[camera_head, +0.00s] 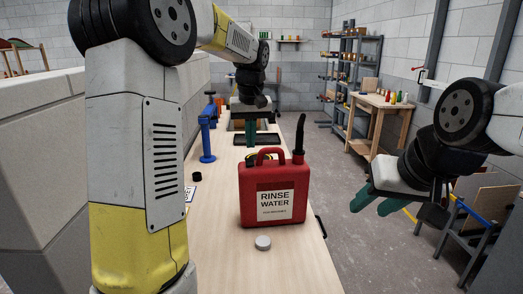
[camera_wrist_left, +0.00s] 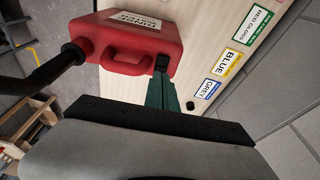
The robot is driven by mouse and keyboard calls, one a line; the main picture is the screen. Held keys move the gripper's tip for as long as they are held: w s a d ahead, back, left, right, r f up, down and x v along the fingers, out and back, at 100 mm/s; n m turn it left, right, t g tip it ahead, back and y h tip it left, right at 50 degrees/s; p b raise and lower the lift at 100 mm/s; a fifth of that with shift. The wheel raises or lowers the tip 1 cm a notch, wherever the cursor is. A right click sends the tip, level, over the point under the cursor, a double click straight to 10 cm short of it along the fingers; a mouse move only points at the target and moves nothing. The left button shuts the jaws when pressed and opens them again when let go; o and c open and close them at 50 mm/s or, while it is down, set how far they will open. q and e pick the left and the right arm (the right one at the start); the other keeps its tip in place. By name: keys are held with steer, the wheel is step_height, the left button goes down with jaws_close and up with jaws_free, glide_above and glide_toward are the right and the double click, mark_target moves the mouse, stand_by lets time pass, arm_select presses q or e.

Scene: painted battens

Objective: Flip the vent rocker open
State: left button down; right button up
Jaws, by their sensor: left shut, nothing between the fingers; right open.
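The red rinse water can (camera_head: 272,195) stands upright on the bench, with a handle (camera_head: 270,155) and a black spout (camera_head: 299,137) on top. In the left wrist view the can (camera_wrist_left: 140,30) shows from above. A small black part (camera_wrist_left: 161,63), which looks like the vent rocker, sits at its edge by the handle. My left gripper (camera_head: 250,143) is shut and empty behind the can's top; its green fingertips (camera_wrist_left: 161,76) appear at or just short of the black part, contact unclear. My right gripper (camera_head: 372,205) is open and empty, right of the bench.
A white cap (camera_head: 263,243) lies in front of the can, and a black cap (camera_head: 196,177) lies left of it. A blue clamp-like stand (camera_head: 207,140) is further back. Colour labels (camera_wrist_left: 228,62) lie on the bench. The front of the bench is mostly clear.

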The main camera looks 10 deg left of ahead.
arm_select(q)
steer(key=s+d+r, duration=0.1)
steer(key=s+r, duration=0.4)
steer(key=r, duration=0.2)
steer(key=shift+d+r, duration=0.15)
steer(key=shift+r, duration=0.15)
